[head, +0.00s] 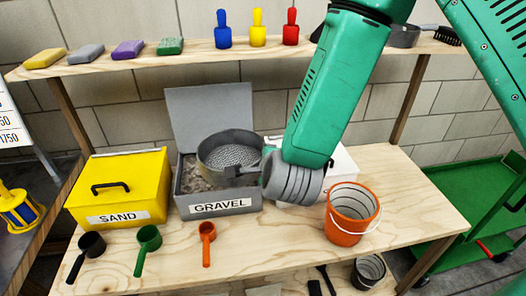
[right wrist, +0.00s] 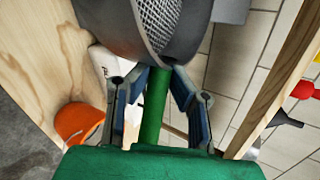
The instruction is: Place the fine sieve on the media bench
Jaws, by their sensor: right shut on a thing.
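My right gripper (right wrist: 157,85) is shut on the green handle (right wrist: 154,112) of a round grey sieve with a mesh bottom. The sieve fills the top of the right wrist view (right wrist: 158,25). In the head view the sieve (head: 228,153) is over the open gravel bin (head: 218,203). The right gripper (head: 256,170) is at its right side, partly hidden by my wrist. The wooden bench (head: 285,245) carries the bins. My left gripper is not in view.
A yellow sand box (head: 118,188) stands left of the gravel bin, and an orange bucket (head: 350,215) stands at the right. Black, green and orange scoops (head: 207,240) lie along the front. A shelf (head: 190,53) with sponges runs behind. Bare bench shows at the front centre and far right.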

